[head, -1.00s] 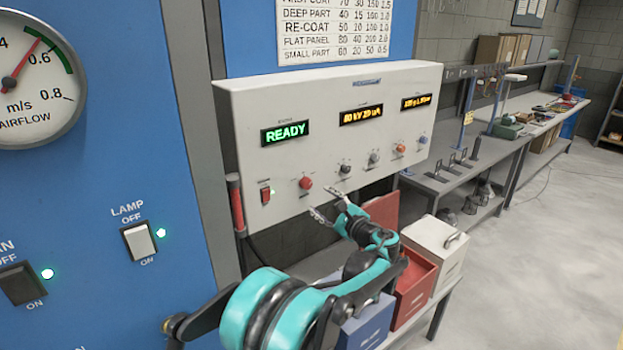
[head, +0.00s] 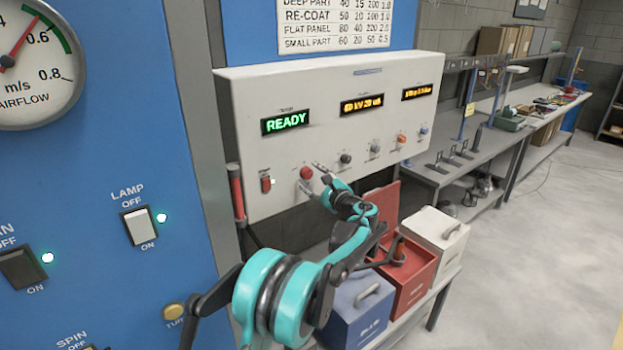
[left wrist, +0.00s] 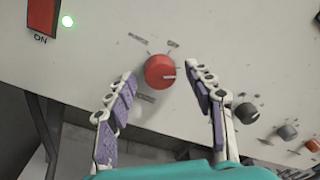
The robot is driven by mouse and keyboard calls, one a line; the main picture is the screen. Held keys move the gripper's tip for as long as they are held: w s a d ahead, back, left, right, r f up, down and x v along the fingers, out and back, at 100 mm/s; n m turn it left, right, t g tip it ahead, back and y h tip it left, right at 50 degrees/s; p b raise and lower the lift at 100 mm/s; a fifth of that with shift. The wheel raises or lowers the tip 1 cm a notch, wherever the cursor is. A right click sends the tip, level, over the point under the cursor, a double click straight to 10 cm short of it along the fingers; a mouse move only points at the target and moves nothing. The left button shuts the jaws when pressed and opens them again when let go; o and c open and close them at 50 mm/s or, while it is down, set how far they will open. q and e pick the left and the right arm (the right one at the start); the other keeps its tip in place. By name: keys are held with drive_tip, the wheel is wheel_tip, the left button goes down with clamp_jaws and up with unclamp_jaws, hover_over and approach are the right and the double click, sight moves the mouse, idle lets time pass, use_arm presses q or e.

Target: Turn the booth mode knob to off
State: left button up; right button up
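The red knob (head: 306,173) sits on the front of the white control box, low and left of its middle. In the left wrist view the red knob (left wrist: 160,71) shows a pale pointer mark toward its right side; small labels around it are too blurred to read fully. My left gripper (head: 314,176) is in front of the box at the knob. In the left wrist view my left gripper (left wrist: 163,80) is open, one finger on each side of the knob, with visible gaps and no clear contact. My right gripper is not in view.
The white box (head: 330,105) shows a green READY display (head: 286,122). A red rocker switch (head: 266,184) is left of the knob; black (head: 346,159), grey and orange knobs are to the right. Blue (head: 355,310), red and white bins stand below.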

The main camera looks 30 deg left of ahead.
use_arm(q)
drive_tip(key=c, duration=1.1)
drive_tip(key=shift+o, duration=0.2)
drive_tip(key=shift+n, duration=0.3)
drive_tip(key=n, duration=0.5)
drive_tip(key=shift+y, duration=0.3)
drive_tip(key=n, duration=0.6)
drive_tip(key=shift+f+p, duration=0.1)
drive_tip(key=shift+p, duration=0.2)
drive_tip(key=shift+n, duration=0.5)
drive_tip(key=o, duration=1.2)
drive_tip(key=shift+d, duration=0.1)
